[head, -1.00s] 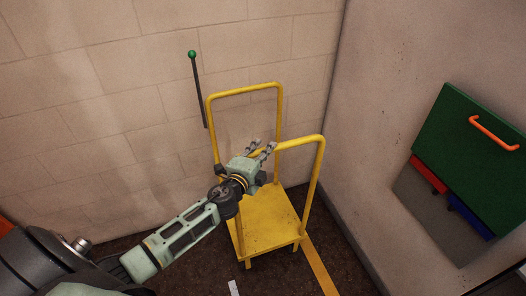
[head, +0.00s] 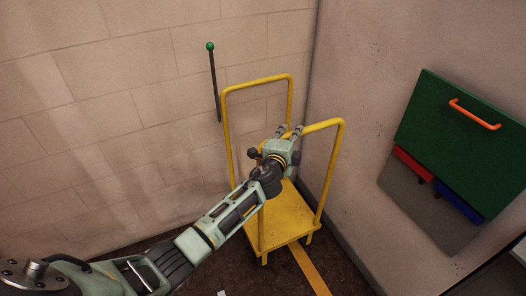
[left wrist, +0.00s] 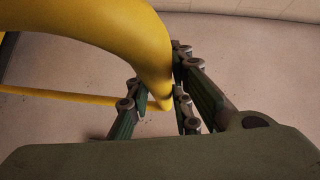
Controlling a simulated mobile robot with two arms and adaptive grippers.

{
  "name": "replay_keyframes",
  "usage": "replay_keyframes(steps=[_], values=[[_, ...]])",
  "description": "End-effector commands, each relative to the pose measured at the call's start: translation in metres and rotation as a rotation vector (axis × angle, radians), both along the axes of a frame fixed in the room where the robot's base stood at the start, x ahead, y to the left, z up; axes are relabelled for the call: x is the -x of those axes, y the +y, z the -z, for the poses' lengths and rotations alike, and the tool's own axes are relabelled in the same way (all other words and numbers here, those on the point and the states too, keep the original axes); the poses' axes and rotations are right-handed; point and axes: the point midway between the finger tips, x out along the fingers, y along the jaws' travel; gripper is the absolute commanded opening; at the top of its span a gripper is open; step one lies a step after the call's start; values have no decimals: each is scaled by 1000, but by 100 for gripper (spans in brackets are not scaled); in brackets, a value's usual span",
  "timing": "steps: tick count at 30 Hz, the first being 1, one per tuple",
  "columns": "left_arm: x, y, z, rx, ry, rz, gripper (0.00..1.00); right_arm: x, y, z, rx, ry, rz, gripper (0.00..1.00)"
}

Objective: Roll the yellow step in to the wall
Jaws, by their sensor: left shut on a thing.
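The yellow step (head: 285,222) is a low platform with a tall tube handrail on each side. It stands on the dark floor close to the tiled wall (head: 130,100), near the corner. My left gripper (head: 290,132) is at the top of the near handrail, at its left bend. In the left wrist view the fingers (left wrist: 160,100) are closed around the yellow rail (left wrist: 150,50). Part of the step's platform is hidden behind my left arm. My right gripper is not in view.
A green-knobbed lever (head: 214,82) is on the tiled wall, left of the step. A green panel with an orange handle (head: 474,115) is on the right wall, with red and blue parts under it. A yellow floor stripe (head: 310,270) runs beside the step.

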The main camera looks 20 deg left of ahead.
Motion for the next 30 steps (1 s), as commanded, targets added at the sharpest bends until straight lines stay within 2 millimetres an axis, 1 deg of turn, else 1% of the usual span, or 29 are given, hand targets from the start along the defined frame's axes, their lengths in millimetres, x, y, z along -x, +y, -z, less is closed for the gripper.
replay_keyframes(steps=[1, 6, 12, 15, 19, 24, 30], values=[[-14, -15, 6, 0, -7, 8, 0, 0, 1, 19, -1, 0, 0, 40], [-46, -44, 7, -2, -5, 7, 0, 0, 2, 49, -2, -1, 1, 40], [-74, -68, 6, -4, -3, 5, 0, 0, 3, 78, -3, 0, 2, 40], [-83, -76, 5, -4, -2, 4, 0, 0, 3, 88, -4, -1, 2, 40], [-91, -82, 4, -5, 0, 3, 0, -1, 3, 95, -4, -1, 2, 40], [-95, -86, 2, -5, 0, 2, 0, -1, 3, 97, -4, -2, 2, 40], [-95, -86, 0, -4, 0, 3, 0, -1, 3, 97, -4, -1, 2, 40]])
